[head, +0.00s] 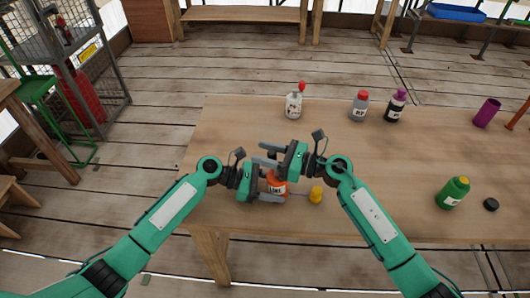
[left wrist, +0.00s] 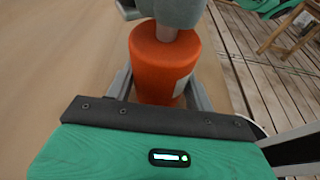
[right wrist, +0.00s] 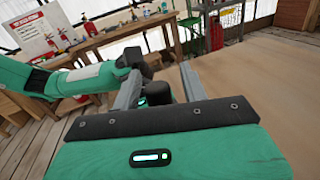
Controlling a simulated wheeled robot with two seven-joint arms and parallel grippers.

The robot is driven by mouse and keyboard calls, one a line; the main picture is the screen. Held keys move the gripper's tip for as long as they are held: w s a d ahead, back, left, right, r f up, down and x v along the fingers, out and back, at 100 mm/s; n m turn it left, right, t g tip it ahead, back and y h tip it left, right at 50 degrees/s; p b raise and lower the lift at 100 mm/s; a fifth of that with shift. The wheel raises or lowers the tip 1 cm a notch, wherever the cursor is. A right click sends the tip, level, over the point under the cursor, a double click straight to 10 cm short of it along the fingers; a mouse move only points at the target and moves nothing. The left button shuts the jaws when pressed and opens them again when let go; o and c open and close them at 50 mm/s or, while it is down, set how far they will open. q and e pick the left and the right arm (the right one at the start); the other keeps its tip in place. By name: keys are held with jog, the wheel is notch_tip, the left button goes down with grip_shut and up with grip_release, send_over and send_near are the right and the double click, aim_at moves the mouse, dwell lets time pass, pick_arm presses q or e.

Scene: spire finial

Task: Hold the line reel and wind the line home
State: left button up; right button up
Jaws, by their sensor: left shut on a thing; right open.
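The orange line reel (head: 279,187) stands upright near the table's front edge in the head view. My left gripper (head: 272,192) is shut around its body. The reel also fills the middle of the left wrist view (left wrist: 152,78), between both fingers, with a pale spindle (left wrist: 166,35) on top. My right gripper (head: 260,155) is open just above the reel and hides its top in the head view. In the right wrist view, a dark knob (right wrist: 157,92) shows between the open fingers; I cannot tell whether they touch it. A thin line runs from the reel toward a yellow piece (head: 316,195).
A white bottle with a red top (head: 294,105), a grey red-capped bottle (head: 359,107) and a dark purple-capped bottle (head: 395,107) stand at the back. A purple cup (head: 486,113), green bottle (head: 452,194) and black cap (head: 491,204) are at right.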

jog(key=shift+a, duration=0.1)
grip_shut()
jog(key=shift+w+m+t, duration=0.1)
jog(key=shift+m+t, duration=0.2)
jog(key=shift+t, duration=0.2)
jog(key=shift+w+d+r+m+t+h, duration=0.1)
jog(key=shift+d+m+t+h, duration=0.1)
jog(key=shift+m+t+h, duration=0.7)
jog(key=shift+w+d+f+m+t+h, duration=0.15)
jog(key=shift+m+t+h, duration=0.4)
jog(key=shift+t, duration=0.7)
jog(key=shift+w+d+r+m+t+h, duration=0.1)
jog(key=shift+d+r+m+t+h, duration=0.1)
jog(key=shift+m+t+h, duration=0.7)
jog(key=shift+w+d+m+t+h, duration=0.15)
jog(key=shift+d+m+t+h, duration=0.2)
jog(key=shift+m+t+h, duration=0.45)
jog(key=shift+w+d+m+t+h, duration=0.1)
jog(key=shift+d+m+t+h, duration=0.3)
jog(key=shift+t+h, duration=0.55)
jog(key=shift+d+m+h, duration=0.15)
jog(key=shift+m+h, duration=0.1)
jog(key=shift+h, duration=0.05)
